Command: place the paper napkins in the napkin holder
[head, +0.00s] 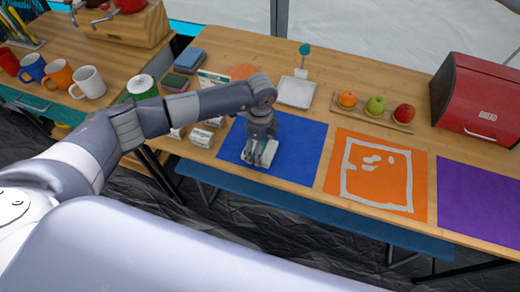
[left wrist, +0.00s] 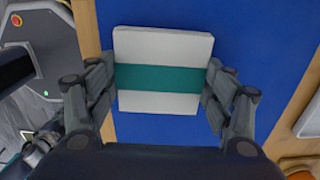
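A white packet with a teal band, which looks like the paper napkins (left wrist: 162,45), is at the blue mat in the left wrist view. It also shows below my fingers in the head view (head: 269,154). My left gripper (head: 262,158) points down, with its fingers against the packet's two sides in the left wrist view (left wrist: 161,88). Whether the packet rests on the mat or is slightly above it is unclear. A square white tray (head: 296,92), possibly the napkin holder, lies behind the blue mat. My right gripper is not in view.
Blue (head: 305,140), orange (head: 400,205) and purple (head: 475,205) mats line the wooden table's front. A fruit tray (head: 361,115) and red bread box (head: 478,98) stand behind. Small cartons (head: 202,137) are left of the blue mat. Mugs (head: 88,83) stand on the left counter.

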